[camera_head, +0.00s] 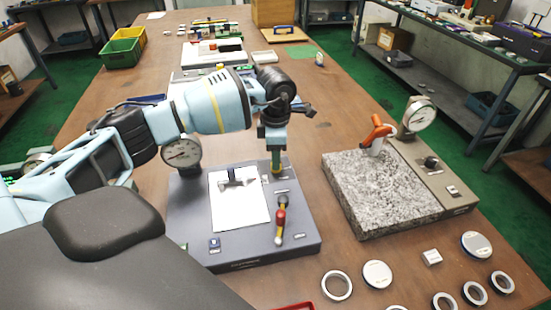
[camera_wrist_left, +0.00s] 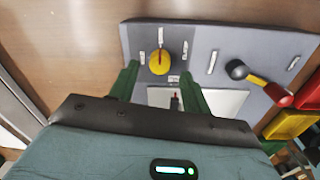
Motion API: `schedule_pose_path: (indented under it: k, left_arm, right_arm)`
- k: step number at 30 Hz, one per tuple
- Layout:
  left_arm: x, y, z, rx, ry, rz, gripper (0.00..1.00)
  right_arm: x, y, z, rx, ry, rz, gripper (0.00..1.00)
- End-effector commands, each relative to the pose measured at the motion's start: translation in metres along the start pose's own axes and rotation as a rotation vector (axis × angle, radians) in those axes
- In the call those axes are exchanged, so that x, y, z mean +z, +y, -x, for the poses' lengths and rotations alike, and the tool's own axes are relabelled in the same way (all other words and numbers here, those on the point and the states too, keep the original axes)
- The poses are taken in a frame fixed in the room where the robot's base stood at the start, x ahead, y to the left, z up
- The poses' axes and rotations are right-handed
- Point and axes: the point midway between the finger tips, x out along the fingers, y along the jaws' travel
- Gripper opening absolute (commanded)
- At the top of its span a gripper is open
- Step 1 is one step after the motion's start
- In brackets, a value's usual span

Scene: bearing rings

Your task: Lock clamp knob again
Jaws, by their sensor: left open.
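The clamp knob is round and yellow with a dark line across it; it shows in the left wrist view (camera_wrist_left: 160,62) on the grey fixture (camera_wrist_left: 205,40), with small white labels around it. My left gripper (camera_wrist_left: 160,71) is open, its green fingertips on either side of the knob with gaps showing. In the head view my left gripper (camera_head: 276,168) points straight down at the back right of the grey fixture (camera_head: 190,215) and mostly hides the knob. Whether the fingers touch the knob cannot be told. My right gripper is not in view.
A granite block with another gauge (camera_head: 418,116) is to the right. Several rings and discs lie in front.

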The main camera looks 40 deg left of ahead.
Motion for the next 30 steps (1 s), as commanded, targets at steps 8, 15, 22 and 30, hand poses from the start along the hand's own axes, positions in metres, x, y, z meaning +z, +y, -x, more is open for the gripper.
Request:
schedule_pose_path:
  k: [8,15,22,30]
  left_arm:
    - [0.000,0.001,0.041,0.002,-0.001,-0.001,0.48]
    - [-0.001,0.000,0.051,0.001,0.001,0.000,0.48]
    - [-0.001,0.000,0.051,0.001,0.001,0.000,0.48]
    - [0.000,0.000,0.051,0.000,0.001,0.000,0.48]
  right_arm:
    - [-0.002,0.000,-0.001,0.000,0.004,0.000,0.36]
    - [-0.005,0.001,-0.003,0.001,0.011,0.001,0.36]
    - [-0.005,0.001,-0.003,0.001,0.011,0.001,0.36]
    - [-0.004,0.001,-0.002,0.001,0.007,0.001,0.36]
